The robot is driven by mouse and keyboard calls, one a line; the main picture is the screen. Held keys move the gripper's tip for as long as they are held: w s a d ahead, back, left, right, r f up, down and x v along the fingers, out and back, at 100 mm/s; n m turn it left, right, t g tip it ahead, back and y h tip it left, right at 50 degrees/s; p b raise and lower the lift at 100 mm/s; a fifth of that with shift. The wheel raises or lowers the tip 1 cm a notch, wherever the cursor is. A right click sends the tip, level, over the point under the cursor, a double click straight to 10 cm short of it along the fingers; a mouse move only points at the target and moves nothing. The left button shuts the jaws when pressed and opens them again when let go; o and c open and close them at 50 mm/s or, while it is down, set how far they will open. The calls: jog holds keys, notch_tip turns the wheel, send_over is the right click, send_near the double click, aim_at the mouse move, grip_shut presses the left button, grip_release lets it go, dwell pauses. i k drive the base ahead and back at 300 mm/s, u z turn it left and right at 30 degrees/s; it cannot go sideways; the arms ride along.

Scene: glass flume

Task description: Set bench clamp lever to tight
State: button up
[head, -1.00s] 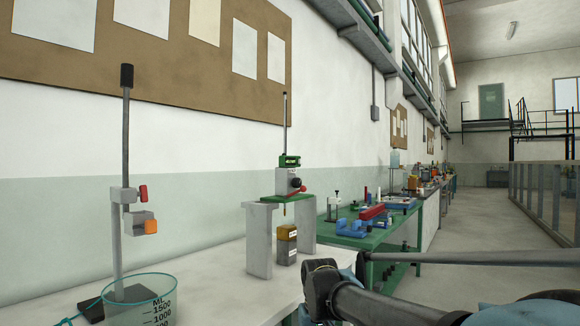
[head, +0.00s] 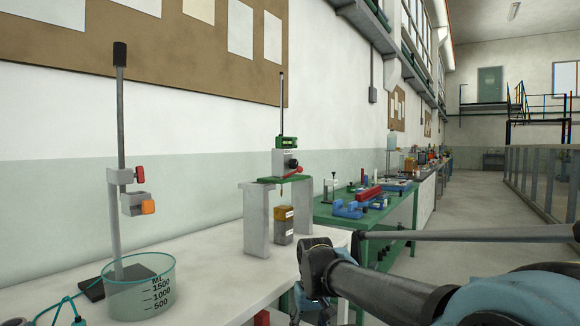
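I cannot tell for sure which part is the bench clamp lever. A red part (head: 262,318) shows at the white bench's front edge, cut by the bottom of the head view. A clamp stand (head: 118,215) on the bench has one clamp with a red knob (head: 140,173) and a lower one with an orange knob (head: 148,207). My gripper (head: 312,312) hangs at the bottom of the view, right of the red part and apart from it. Its fingertips are mostly cut off, so its opening does not show.
A clear beaker (head: 140,290) stands by the clamp stand, with a teal cord (head: 62,305) at its left. A green table (head: 400,215) stands behind. The white bench top (head: 205,270) is clear between beaker and bridge.

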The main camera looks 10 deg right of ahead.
aim_at(299, 169)
jog(key=z, duration=0.7)
jog(key=k, duration=1.65)
jog(key=u, duration=0.4)
jog(key=i, duration=1.05)
